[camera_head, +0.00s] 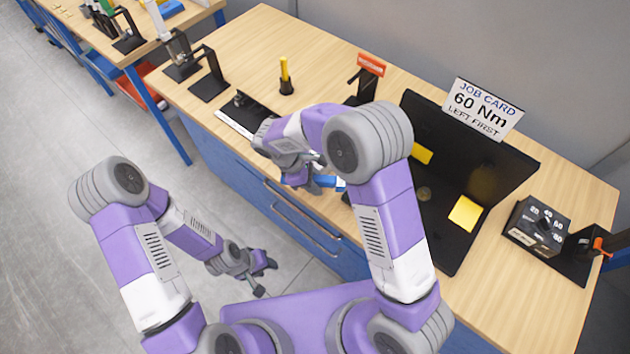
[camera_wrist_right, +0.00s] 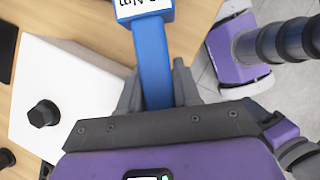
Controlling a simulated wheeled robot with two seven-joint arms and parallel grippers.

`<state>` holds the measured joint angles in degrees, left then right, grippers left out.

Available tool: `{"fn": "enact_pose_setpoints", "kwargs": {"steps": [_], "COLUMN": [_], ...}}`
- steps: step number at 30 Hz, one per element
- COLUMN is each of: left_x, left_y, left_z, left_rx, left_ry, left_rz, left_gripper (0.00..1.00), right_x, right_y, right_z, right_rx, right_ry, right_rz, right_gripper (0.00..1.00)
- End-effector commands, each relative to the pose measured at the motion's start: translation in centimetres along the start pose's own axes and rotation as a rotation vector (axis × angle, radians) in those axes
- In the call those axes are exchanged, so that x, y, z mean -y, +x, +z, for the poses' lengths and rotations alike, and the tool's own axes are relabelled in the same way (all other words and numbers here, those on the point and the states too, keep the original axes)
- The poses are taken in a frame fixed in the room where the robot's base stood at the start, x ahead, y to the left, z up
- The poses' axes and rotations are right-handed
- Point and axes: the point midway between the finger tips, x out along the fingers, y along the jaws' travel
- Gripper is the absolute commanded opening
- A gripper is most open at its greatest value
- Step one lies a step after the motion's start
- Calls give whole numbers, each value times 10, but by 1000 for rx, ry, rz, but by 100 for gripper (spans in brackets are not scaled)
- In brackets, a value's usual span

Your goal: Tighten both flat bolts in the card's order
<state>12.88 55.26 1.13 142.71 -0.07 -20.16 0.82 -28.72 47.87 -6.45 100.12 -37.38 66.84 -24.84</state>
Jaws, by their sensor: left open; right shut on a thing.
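The job card (camera_head: 483,108) reads "60 Nm" and "LEFT FIRST". My right gripper (camera_wrist_right: 157,78) is shut on a blue-handled tool (camera_wrist_right: 153,50) with a white label at its end; the label's writing is cut off. A bit of the blue tool shows in the head view (camera_head: 329,183), near the table's front edge. In the right wrist view, a black hex-headed bolt (camera_wrist_right: 43,113) stands on a white plate (camera_wrist_right: 70,80), left of the tool and apart from it. My right arm hides part of the table in the head view. My left gripper (camera_head: 262,279) is open and empty, low beside the blue drawers.
A black panel (camera_head: 515,160) with yellow patches stands behind my right arm. A dial box (camera_head: 536,226) marked 20 to 80 is at the right. A yellow-handled tool (camera_head: 285,70) stands in a black holder at the back. Bare wood lies at the back left.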

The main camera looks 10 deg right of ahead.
Motion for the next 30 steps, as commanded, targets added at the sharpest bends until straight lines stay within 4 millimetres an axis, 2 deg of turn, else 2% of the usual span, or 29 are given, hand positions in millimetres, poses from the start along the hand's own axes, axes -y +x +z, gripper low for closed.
{"fn": "enact_pose_setpoints", "kwargs": {"steps": [30], "left_x": [2], "left_y": [6], "left_z": [0], "left_rx": [0], "left_ry": [0], "left_rz": [0], "left_gripper": [43], "right_x": [0], "right_y": [9], "right_z": [-4], "right_rx": [3], "right_ry": [0], "right_rz": [1], "right_gripper": [0]}}
